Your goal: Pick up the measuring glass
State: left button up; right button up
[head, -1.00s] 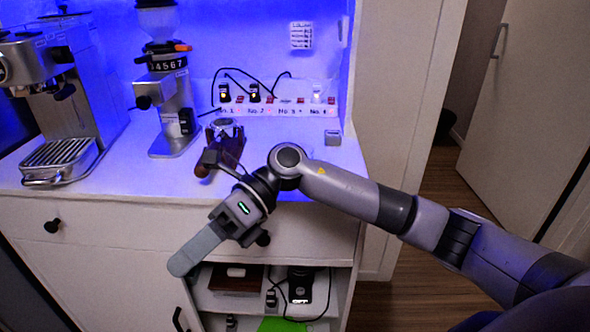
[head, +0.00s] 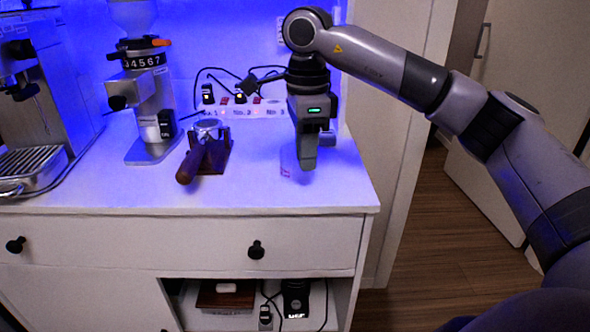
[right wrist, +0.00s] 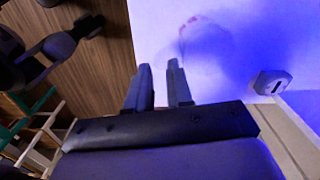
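The measuring glass (head: 288,163) is small and clear with faint reddish marks. It stands on the white cabinet top, just left of my right gripper (head: 307,164), and its outline is hard to make out. My right gripper points down, close to the counter at its right side. In the right wrist view the two fingers (right wrist: 160,68) are a little apart with nothing between them. The glass (right wrist: 187,30) shows there only as a faint outline with red marks, beyond the fingertips. My left gripper is not in view.
A portafilter (head: 207,150) on a brown stand, a grinder (head: 150,100) and an espresso machine (head: 40,110) stand to the left. A power strip (head: 250,111) with cables lies behind. A small square device (right wrist: 272,82) is near the counter's edge. The front counter is clear.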

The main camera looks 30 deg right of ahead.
aim_at(306, 174)
notch_tip(306, 174, down, 5)
jog(key=shift+s+r, duration=0.1)
jog(key=shift+r, duration=0.1)
jog(key=shift+c, duration=0.4)
grip_shut()
jog(key=shift+r, duration=0.1)
